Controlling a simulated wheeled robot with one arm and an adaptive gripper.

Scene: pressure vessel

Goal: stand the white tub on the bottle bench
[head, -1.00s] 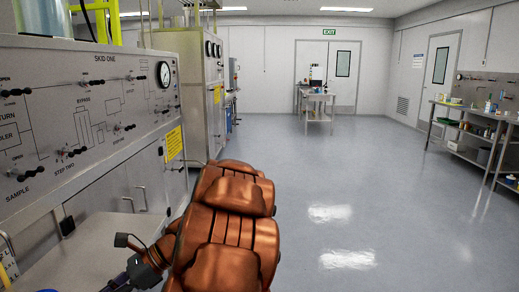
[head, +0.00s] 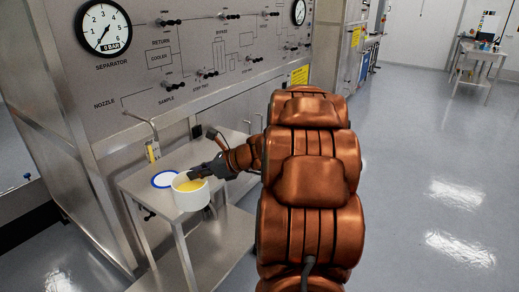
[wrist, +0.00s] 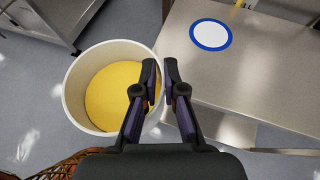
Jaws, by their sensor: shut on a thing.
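The white tub (head: 191,200), with yellow contents, is at the front edge of the steel side table below the panel. It also shows in the wrist view (wrist: 72,97), upright, over the grey floor beside the table. My gripper (head: 197,173) is shut on the tub's rim, with its fingers (wrist: 161,72) either side of the wall. A far table (head: 482,52) at the upper right carries small items, too small to identify; I cannot tell whether it is the bottle bench.
The steel side table (head: 138,184) bears a white disc with a blue ring (head: 164,179); the disc also shows in the wrist view (wrist: 211,34). The instrument panel (head: 190,50) rises behind it. Open floor (head: 420,180) lies to the right.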

